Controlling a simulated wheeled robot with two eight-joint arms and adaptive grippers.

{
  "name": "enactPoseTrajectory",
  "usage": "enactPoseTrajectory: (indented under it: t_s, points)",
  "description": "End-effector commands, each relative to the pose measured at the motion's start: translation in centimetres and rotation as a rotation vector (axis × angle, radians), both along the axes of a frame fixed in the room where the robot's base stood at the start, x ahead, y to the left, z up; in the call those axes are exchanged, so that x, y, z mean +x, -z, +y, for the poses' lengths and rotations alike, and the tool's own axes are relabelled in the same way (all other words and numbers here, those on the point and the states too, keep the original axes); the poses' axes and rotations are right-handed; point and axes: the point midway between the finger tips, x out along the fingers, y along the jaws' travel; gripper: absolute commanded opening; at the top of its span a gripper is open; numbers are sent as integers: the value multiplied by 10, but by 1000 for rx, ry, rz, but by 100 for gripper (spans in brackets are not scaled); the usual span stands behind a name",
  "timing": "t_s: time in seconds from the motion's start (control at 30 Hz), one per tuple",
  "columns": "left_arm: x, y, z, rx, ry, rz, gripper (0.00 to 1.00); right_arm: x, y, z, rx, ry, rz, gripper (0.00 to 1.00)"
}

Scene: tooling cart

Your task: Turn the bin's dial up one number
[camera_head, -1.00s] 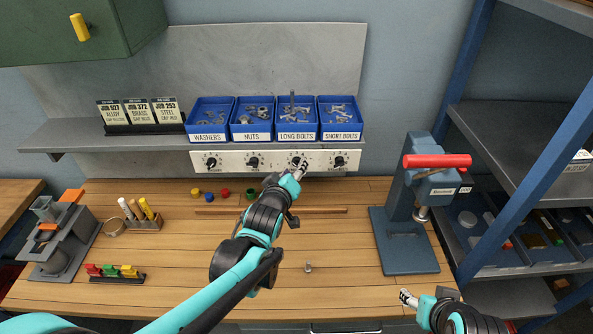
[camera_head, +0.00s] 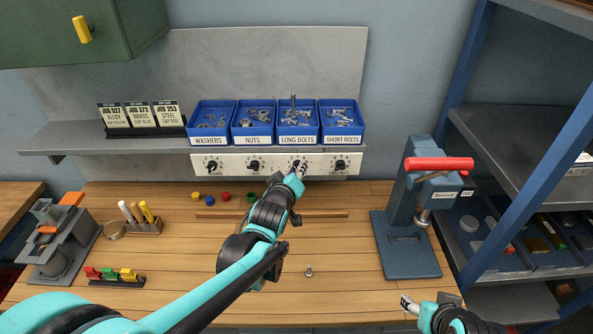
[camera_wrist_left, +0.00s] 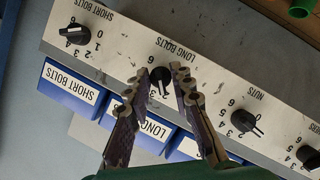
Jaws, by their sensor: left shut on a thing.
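The white dial panel (camera_head: 228,162) runs under the shelf, with one black dial below each blue bin. My left gripper (camera_head: 300,168) is at the dial below the long bolts bin (camera_head: 298,122). In the left wrist view the fingers of my left gripper (camera_wrist_left: 160,77) stand on either side of the black long bolts dial (camera_wrist_left: 161,87) and are shut on it. Fingers hide part of its number ring, so its setting is hard to read. My right gripper (camera_head: 408,301) is low at the right, away from the panel; its jaw opening is too small to tell.
Neighbouring dials are for nuts (camera_wrist_left: 243,120) and short bolts (camera_wrist_left: 74,35). A wooden strip (camera_head: 225,213) and several coloured caps lie below the panel. A blue press with a red handle (camera_head: 438,162) stands at the right. The bench middle is mostly clear.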

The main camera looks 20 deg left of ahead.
Motion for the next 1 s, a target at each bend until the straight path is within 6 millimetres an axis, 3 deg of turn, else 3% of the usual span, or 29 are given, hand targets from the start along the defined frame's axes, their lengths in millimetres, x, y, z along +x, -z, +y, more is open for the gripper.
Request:
enactPoseTrajectory:
  t_s: [1.0]
  points:
    - [1, -1, -4, 605, 0, 175, 0, 0, -18, 0, 0, 0, 0, 57]
